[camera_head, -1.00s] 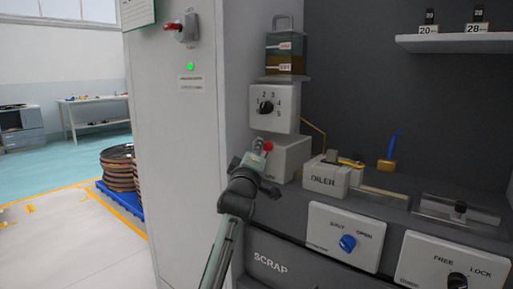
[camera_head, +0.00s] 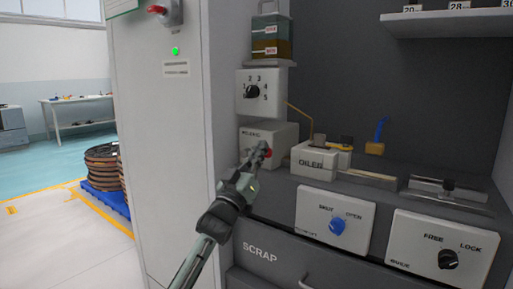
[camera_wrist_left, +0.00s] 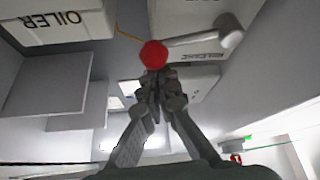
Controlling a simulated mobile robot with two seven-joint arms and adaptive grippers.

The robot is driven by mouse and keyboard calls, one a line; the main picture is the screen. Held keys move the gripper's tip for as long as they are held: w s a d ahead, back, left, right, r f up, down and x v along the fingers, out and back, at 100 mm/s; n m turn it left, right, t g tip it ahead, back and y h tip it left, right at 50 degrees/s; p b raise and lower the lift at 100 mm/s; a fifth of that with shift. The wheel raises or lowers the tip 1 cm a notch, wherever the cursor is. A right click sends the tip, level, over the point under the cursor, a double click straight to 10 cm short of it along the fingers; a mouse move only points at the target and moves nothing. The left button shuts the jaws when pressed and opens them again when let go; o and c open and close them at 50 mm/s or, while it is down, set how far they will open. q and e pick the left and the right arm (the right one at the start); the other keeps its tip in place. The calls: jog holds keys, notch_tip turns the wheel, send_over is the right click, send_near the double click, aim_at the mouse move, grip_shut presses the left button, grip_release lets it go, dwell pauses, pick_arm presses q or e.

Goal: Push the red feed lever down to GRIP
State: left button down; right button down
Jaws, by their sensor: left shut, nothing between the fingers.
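The red ball knob of the feed lever (camera_head: 268,153) shows at the front of a white box (camera_head: 262,134), partly behind my gripper. My left gripper (camera_head: 260,150) is shut and empty, with its fingertips at the knob; they look to be touching it. In the left wrist view the red knob (camera_wrist_left: 154,54) is just beyond the closed fingertips (camera_wrist_left: 157,84). The grey lever rod (camera_wrist_left: 202,38) runs from the knob to a pivot on the box. A small label shows at the box's upper left; the GRIP label is hidden. My right gripper is not in view.
The OILER box (camera_head: 314,160) stands just right of the lever box. The numbered dial box (camera_head: 260,92) is above it. The SHUT/OPEN knob panel (camera_head: 335,222) and FREE/LOCK panel (camera_head: 440,255) are lower right. A white cabinet (camera_head: 160,130) stands at the left.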

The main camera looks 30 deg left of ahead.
pick_arm(q)
jog(key=shift+d+f+m+h, duration=0.15)
jog(key=shift+f+m+h, duration=0.35)
jog(key=shift+m+h, duration=0.45)
jog(key=shift+d+f+m+h, duration=0.1)
jog(key=shift+f+m+h, duration=0.45)
jog(key=shift+m, duration=0.7)
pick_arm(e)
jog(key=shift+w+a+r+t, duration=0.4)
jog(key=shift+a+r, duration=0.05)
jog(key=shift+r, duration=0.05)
pick_arm(q)
jog(key=shift+r, duration=0.1)
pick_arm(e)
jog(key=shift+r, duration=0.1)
